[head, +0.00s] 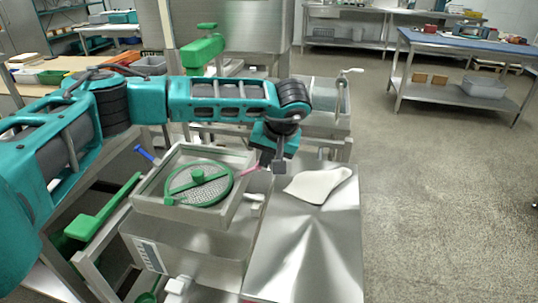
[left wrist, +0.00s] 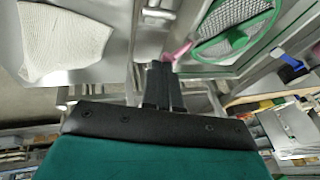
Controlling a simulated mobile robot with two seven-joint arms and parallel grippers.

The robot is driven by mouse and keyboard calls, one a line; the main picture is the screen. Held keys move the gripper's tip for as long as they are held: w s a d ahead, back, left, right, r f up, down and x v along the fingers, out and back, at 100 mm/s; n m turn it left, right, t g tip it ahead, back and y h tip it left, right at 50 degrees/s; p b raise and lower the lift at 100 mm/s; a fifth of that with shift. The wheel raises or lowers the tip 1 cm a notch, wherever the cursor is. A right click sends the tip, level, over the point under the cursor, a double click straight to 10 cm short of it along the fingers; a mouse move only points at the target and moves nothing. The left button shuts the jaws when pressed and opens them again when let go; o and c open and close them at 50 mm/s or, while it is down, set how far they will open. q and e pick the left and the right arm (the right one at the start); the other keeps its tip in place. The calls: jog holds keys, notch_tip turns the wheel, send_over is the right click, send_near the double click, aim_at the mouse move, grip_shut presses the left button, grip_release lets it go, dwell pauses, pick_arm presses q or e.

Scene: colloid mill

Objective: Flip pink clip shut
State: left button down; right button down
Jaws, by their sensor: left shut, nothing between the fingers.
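The pink clip (head: 248,170) is a thin pink piece at the right rim of the square metal box (head: 150,208). In the left wrist view the pink clip (left wrist: 180,51) shows just beyond the fingertips, partly hidden, and I cannot tell its exact angle. My left gripper (head: 279,168) is shut and empty, pointing down just right of the clip. The left wrist view shows its fingers (left wrist: 158,68) together, close to the clip. I cannot tell whether they touch it. My right gripper is not in view.
A round green-rimmed mesh (head: 212,191) lies in the box. A blue clip (head: 144,153) sticks up at the box's left corner. A white cloth (head: 318,186) lies on the steel table (head: 300,250) to the right. The table's front part is clear.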

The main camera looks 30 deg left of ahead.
aim_at(248, 170)
pick_arm(q)
jog(key=a+f, duration=0.1)
jog(key=a, duration=0.1)
jog(key=s+a+f, duration=0.1)
jog(key=a+f, duration=0.1)
jog(key=shift+b, duration=0.3)
jog(key=shift+d+r, duration=0.1)
jog(key=shift+r, duration=0.05)
jog(key=v, duration=1.3)
jog(key=shift+p, duration=0.4)
jog(key=shift+d, duration=0.1)
